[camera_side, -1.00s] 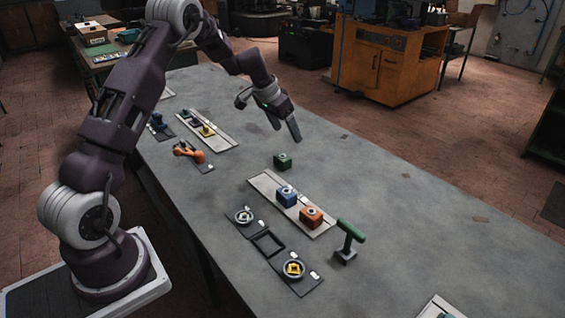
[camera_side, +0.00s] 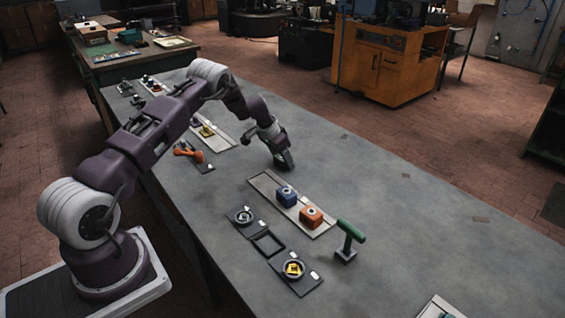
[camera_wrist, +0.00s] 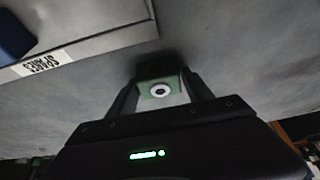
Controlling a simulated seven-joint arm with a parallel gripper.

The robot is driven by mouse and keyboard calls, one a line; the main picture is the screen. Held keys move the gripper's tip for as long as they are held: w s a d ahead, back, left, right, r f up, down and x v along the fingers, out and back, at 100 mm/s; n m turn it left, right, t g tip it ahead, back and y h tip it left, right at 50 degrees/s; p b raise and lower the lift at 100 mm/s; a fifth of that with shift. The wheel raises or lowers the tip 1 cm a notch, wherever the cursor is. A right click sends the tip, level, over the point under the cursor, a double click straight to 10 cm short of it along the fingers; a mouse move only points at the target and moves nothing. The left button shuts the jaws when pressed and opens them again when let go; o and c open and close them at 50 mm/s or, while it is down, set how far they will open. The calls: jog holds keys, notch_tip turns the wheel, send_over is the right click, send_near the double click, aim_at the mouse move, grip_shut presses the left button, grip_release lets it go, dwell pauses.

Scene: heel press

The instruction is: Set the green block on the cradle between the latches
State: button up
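The green block (camera_wrist: 159,91), with a white and black ring on its top, sits between the two fingers of my gripper (camera_wrist: 160,96) in the wrist view. In the side view my gripper (camera_side: 283,164) is down at the table around the block, which is mostly hidden. The fingers lie close along both sides of the block; whether they press on it is not clear. The cradle looks to be the empty black square frame (camera_side: 268,245). It lies between two dark plates with round fittings, likely the latches: one grey (camera_side: 243,216), one with a yellow centre (camera_side: 293,269).
A pale strip (camera_side: 265,186) holds a blue block (camera_side: 287,196) and an orange block (camera_side: 311,217), between my gripper and the cradle. A green T-handled tool (camera_side: 348,240) stands right of the cradle. An orange clamp-like part (camera_side: 188,152) lies left.

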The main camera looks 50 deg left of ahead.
jog(key=c, duration=1.1)
grip_shut()
jog(key=shift+r, duration=0.15)
